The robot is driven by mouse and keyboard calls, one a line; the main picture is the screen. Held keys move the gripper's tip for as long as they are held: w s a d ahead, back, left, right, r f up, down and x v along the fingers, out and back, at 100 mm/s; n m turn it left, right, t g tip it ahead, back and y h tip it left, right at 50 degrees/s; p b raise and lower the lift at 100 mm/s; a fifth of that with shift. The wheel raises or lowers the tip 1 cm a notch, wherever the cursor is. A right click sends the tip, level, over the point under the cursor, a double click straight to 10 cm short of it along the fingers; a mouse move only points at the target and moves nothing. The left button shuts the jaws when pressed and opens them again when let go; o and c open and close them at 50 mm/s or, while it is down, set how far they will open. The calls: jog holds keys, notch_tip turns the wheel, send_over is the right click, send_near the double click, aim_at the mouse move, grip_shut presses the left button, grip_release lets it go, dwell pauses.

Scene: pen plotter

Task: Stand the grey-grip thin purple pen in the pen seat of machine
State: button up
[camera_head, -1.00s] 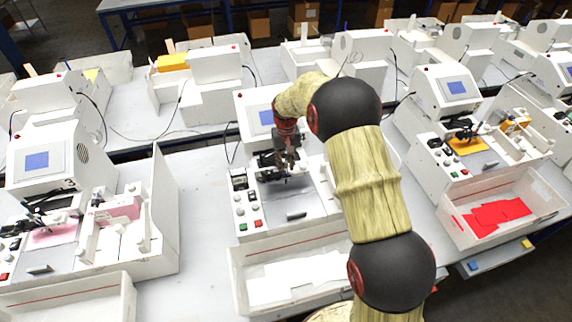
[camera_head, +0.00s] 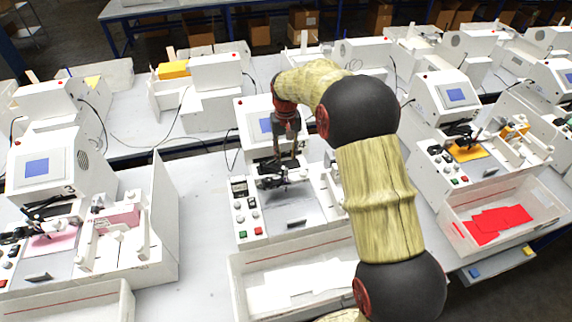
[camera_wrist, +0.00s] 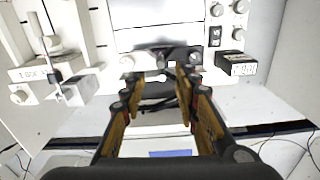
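My gripper (camera_head: 287,158) hangs over the middle machine (camera_head: 247,215), just above its dark pen carriage (camera_head: 272,181). In the wrist view my gripper (camera_wrist: 160,78) has its two fingers apart, with a clear gap between the tips. The dark carriage (camera_wrist: 160,56) shows beyond and between the fingertips; the pen seat itself is too small to make out. I cannot pick out the grey-grip thin purple pen in either view. A thin dark rod (camera_wrist: 43,30) stands at a white holder on the left of the wrist view, its colour unclear.
A white tray (camera_head: 240,290) with white sheets stands in front of the middle machine. Buttons and knobs (camera_head: 247,203) line the machine's left side. Similar machines stand left (camera_head: 55,180) and right (camera_head: 440,100).

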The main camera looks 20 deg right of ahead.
jog(key=shift+r, duration=1.4)
jog(key=shift+w, duration=0.1)
jog(key=s+f+t+b, duration=0.1)
jog(key=s+t+b, duration=0.4)
jog(key=s+b, duration=1.3)
jog(key=s, duration=2)
jog(key=shift+s+f+n+t+b, duration=0.3)
jog(key=shift+s+f, duration=0.05)
jog(key=shift+s, duration=0.05)
jog(key=shift+o, duration=0.4)
jog(key=shift+w, duration=0.1)
